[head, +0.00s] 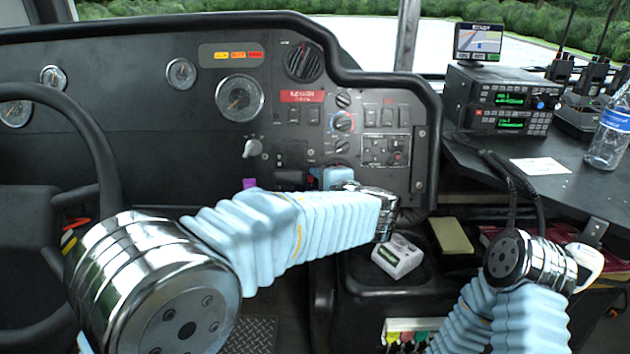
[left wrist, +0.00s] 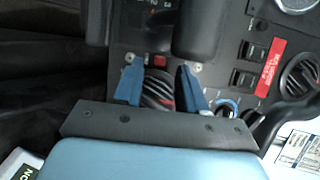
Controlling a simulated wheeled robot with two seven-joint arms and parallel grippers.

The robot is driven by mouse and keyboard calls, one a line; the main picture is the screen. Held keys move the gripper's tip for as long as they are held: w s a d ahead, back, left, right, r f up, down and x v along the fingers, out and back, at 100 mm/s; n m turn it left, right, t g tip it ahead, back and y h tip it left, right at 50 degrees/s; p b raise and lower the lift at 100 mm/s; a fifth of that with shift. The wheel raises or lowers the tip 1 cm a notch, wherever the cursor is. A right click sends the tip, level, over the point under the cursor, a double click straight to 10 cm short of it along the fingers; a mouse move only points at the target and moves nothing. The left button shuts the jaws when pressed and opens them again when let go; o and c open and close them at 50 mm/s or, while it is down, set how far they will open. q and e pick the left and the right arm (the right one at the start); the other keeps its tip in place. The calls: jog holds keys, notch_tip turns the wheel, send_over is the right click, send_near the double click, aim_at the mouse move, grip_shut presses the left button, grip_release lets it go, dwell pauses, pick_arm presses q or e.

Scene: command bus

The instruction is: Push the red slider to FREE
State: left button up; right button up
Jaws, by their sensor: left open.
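A small red piece (left wrist: 160,60), which I take for the red slider, shows in the left wrist view on the dark dash panel. It lies just beyond and between the two blue fingers of my left gripper (left wrist: 157,72). The fingers are apart, with a dark round part with red stripes (left wrist: 157,92) seen between them. I cannot tell whether either finger touches the slider, and no FREE marking is readable. In the head view my left gripper (head: 318,176) reaches the lower dash panel, and it and the arm hide the slider. My right gripper is not visible.
Rotary knobs (head: 343,122) and switches (head: 388,116) sit above and right. The steering wheel (head: 100,150) is at left.

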aim_at(311, 179)
pick_arm(q)
jog(key=shift+x, duration=1.1)
grip_shut()
